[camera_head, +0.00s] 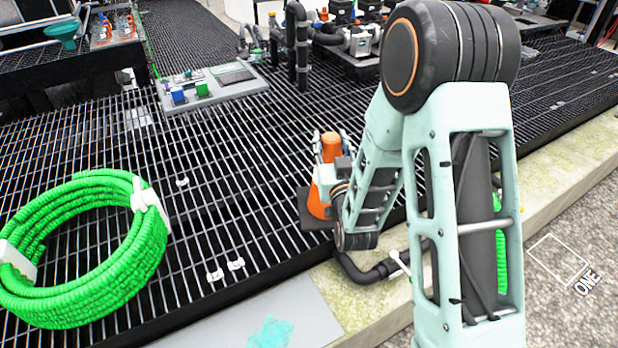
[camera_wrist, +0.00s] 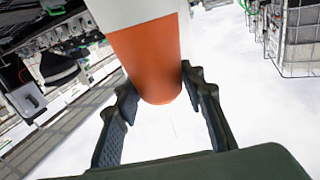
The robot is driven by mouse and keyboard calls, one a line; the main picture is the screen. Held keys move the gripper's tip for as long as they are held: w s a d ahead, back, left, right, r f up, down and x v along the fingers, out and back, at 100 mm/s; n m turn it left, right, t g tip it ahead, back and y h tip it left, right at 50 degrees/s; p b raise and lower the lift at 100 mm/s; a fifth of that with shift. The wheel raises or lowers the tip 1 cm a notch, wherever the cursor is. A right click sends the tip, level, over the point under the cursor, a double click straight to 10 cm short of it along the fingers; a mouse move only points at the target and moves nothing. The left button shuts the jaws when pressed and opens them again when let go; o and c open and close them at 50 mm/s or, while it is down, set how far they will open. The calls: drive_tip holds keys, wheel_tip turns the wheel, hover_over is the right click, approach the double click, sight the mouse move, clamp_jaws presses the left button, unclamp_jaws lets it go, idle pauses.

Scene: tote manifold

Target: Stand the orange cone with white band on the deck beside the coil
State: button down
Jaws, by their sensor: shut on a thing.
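The orange cone with a white band (camera_head: 319,203) shows right of centre in the head view, dark base down and roughly upright, partly hidden behind my wrist. In the wrist view the cone's orange end (camera_wrist: 152,62) lies between my fingers, with the white band just above it. My gripper (camera_wrist: 158,88) is shut on the cone near this end. I cannot tell whether the base touches the deck. The green coil (camera_head: 85,308) lies on the black grating deck (camera_head: 215,205) at the left, well apart from the cone.
Small white clips (camera_head: 225,270) sit on the grating between coil and cone; most of that stretch is clear. A dark pipe (camera_head: 370,272) runs by the pale kerb (camera_head: 350,305) at the front. A grey panel with coloured blocks (camera_head: 212,85) and upright pipes (camera_head: 297,45) stand behind.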

drive_tip(key=w+f+b, duration=0.2)
drive_tip(key=w+f, duration=1)
drive_tip(key=w, duration=0.1)
drive_tip(key=shift+a+f, duration=0.2)
drive_tip(key=shift+f+b, duration=0.1)
drive_tip(key=shift+b, duration=0.3)
drive_tip(key=c, duration=1.7)
unclamp_jaws()
drive_tip(key=shift+s+f, duration=0.1)
drive_tip(key=shift+f, duration=0.05)
drive_tip(key=o, duration=0.4)
drive_tip(key=shift+o, duration=0.2)
drive_tip(key=shift+r, duration=0.2)
